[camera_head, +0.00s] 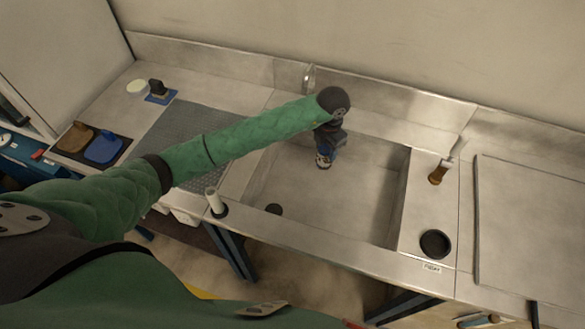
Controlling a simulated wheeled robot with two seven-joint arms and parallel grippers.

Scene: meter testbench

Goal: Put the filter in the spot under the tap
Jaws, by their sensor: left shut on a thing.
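My left gripper (325,156) hangs over the back part of the steel sink basin (335,205), pointing down. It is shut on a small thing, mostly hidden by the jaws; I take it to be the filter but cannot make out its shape. The tap (309,76) is a slim metal piece at the back edge of the sink, partly behind my left wrist. A dark round drain (273,209) lies in the basin's front left. The spot under the tap cannot be made out behind my arm and gripper. My right gripper is not in view.
Right of the sink are a brown-handled brush (438,174) and a black round ring (435,243) by a small label. A pale cylinder (215,201) stands at the front left rim. A grey mat (180,140), blue pad (104,148) and brown pad (75,137) lie left.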

